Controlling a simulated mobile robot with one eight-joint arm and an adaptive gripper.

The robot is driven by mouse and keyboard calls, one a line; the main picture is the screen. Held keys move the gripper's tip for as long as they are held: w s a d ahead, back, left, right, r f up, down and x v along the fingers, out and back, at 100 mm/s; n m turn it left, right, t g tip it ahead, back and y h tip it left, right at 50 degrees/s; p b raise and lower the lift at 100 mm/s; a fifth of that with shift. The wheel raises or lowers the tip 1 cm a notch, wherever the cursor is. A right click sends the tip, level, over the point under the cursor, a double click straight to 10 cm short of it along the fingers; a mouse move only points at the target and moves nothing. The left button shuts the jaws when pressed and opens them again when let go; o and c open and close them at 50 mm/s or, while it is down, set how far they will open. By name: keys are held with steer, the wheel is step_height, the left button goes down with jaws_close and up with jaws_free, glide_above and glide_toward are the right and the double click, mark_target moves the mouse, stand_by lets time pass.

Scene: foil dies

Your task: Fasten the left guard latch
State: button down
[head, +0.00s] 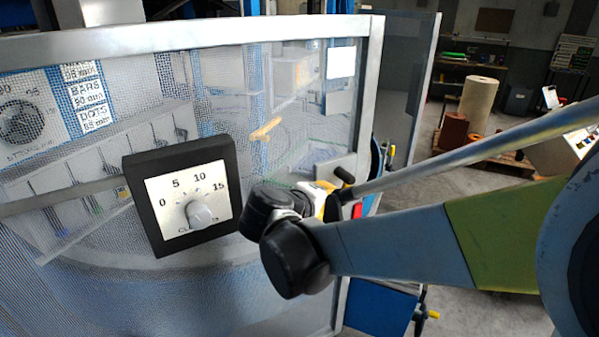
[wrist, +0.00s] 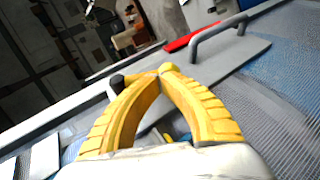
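The guard is a mesh panel in a grey metal frame (head: 115,42), filling the left of the head view. At its right edge a small black knob (head: 343,174) belongs to what looks like the latch lever. The black knob also shows in the wrist view (wrist: 116,82), just left of my fingertips. My gripper (wrist: 163,72) has its yellow fingers curved together with the tips meeting. The lever's stem runs toward or behind the tips; I cannot tell whether they touch it. In the head view my wrist mostly hides the gripper.
A black-framed dial box (head: 150,222) is on the panel, left of my wrist. A grey handle (wrist: 218,37) and a red strip (wrist: 190,38) are beyond my fingertips in the wrist view. A pallet with a large roll (head: 477,104) stands on the floor behind, at right.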

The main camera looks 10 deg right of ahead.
steer(key=shift+w+d+f+t+h+b, duration=0.15)
steer(key=shift+d+f+t+h+b, duration=0.2)
steer(key=shift+h+b, duration=0.4)
steer(key=shift+f, duration=0.1)
steer(key=shift+w+d+f+b, duration=0.1)
steer(key=shift+d+b, duration=0.25)
steer(key=shift+b, duration=0.55)
